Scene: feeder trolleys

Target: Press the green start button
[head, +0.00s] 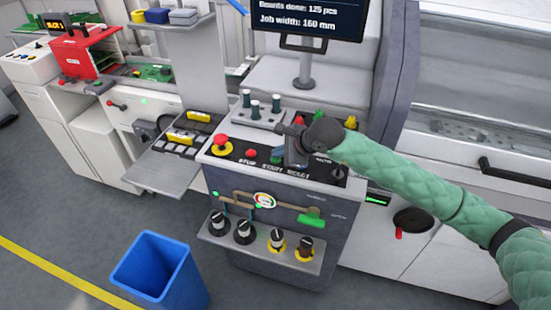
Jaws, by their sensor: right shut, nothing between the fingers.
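The control panel (232,158) is on the grey machine in the middle of the head view. A green button (276,160) shows above the START label, close to the left side of my right gripper (292,160). A small red button sits above the STOP label (247,162), to its left. My right gripper is shut and empty, pointing down over the panel near the START and RESET labels. I cannot tell whether it touches the panel. It hides part of the panel around RESET. My left gripper is not in view.
A red mushroom button (221,141) on a yellow base is at the panel's left end. A monitor (310,18) rises at the back. A blue bin (150,262) stands on the floor at front left.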

